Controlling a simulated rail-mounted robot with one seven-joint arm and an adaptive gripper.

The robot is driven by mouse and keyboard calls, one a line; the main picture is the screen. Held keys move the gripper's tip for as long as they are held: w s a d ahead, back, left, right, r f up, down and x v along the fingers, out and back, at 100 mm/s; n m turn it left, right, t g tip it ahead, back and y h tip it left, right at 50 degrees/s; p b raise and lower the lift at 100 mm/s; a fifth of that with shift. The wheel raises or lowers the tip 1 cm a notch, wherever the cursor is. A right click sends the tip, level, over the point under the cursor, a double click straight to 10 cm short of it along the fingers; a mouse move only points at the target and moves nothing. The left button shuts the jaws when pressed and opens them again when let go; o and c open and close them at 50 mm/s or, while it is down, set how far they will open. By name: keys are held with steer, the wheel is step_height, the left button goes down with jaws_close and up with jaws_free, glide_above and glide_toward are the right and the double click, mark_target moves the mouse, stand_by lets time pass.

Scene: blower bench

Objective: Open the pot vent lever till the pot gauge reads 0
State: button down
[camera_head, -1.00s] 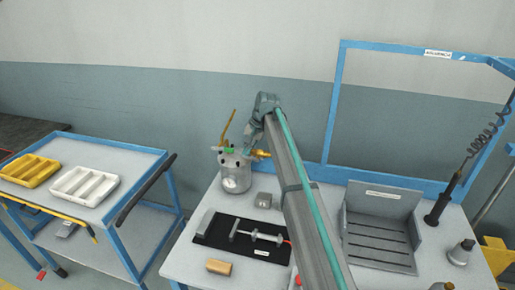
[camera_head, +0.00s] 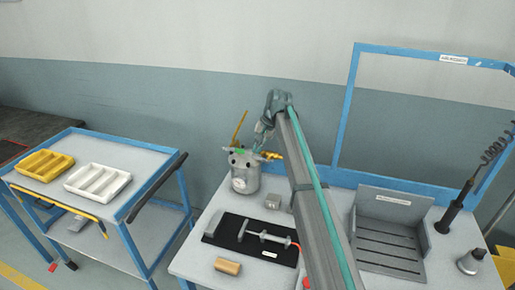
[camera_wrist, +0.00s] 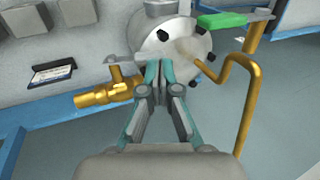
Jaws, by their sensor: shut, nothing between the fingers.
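The metal pot (camera_head: 246,180) stands upright at the back left of the bench. Its round white gauge (camera_head: 239,184) faces forward, too small to read. A green-handled lever (camera_wrist: 222,20) lies over the lid edge in the wrist view; I cannot tell for sure that it is the vent lever. A bent brass pipe (camera_wrist: 252,85) rises beside it, and a brass fitting (camera_wrist: 105,94) sticks out on the other side. My gripper (camera_wrist: 160,66) is shut and empty, its fingertips over the lid's edge, between fitting and pipe and apart from the green handle. It also shows above the pot (camera_head: 258,142).
A black mat (camera_head: 226,231) with a metal tool lies in front of the pot, with a wooden block (camera_head: 228,266) nearer. A small grey block (camera_head: 273,202) stands right of the pot. A grey slotted tray (camera_head: 388,240) is further right. A blue cart (camera_head: 140,165) stands left.

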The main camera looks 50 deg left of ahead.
steer(key=shift+w+d+r+p, duration=0.1)
steer(key=shift+r+p, duration=0.2)
steer(key=shift+r, duration=0.3)
steer(key=b+v, duration=0.2)
steer(key=v, duration=1)
steer(key=shift+s+a+r, duration=0.25)
steer(key=shift+a+r, duration=0.05)
steer(key=shift+r, duration=0.25)
